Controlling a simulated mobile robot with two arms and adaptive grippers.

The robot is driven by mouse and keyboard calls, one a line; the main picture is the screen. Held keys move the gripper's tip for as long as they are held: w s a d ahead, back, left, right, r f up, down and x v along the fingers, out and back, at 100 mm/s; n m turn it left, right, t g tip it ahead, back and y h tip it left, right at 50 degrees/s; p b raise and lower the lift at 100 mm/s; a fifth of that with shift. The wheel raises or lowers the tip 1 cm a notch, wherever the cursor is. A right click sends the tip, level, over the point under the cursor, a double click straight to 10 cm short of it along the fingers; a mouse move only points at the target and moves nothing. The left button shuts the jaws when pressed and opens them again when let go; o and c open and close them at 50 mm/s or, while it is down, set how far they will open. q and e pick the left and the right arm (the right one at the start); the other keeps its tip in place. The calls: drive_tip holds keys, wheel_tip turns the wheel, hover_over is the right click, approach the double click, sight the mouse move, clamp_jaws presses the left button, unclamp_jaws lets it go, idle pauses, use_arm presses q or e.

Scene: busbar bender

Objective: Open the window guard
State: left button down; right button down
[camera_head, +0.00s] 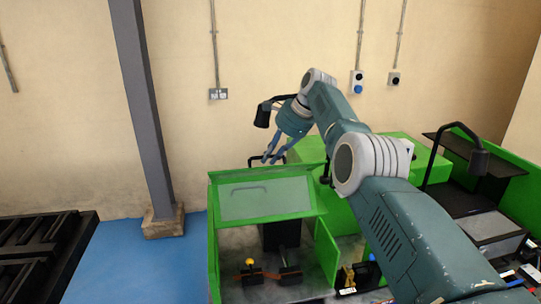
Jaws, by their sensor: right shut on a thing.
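The window guard (265,198) is a green-framed clear panel on the green busbar bender (213,245). It is tilted, and the black tooling shows below it. A dark handle (251,162) sticks up at the guard's upper edge. My right arm reaches in from the lower right, and my right gripper (270,158) is at this handle, its fingers shut on it. The exact contact is small and partly hidden. My left gripper is out of view.
A grey column (148,110) stands left of the machine, and dark pallets (40,245) lie at the far left. Blue floor (135,262) is clear between the pallets and the machine.

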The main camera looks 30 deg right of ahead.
drive_tip(key=shift+r, duration=0.2)
drive_tip(key=c, duration=1.7)
unclamp_jaws()
drive_tip(key=shift+o, duration=0.2)
drive_tip(key=shift+s, duration=0.1)
drive_tip(key=shift+r, duration=0.2)
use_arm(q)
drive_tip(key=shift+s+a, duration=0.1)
use_arm(e)
drive_tip(key=v, duration=1.1)
drive_tip(key=shift+s+r, duration=0.2)
drive_tip(key=shift+r, duration=0.05)
drive_tip(key=shift+d, duration=0.15)
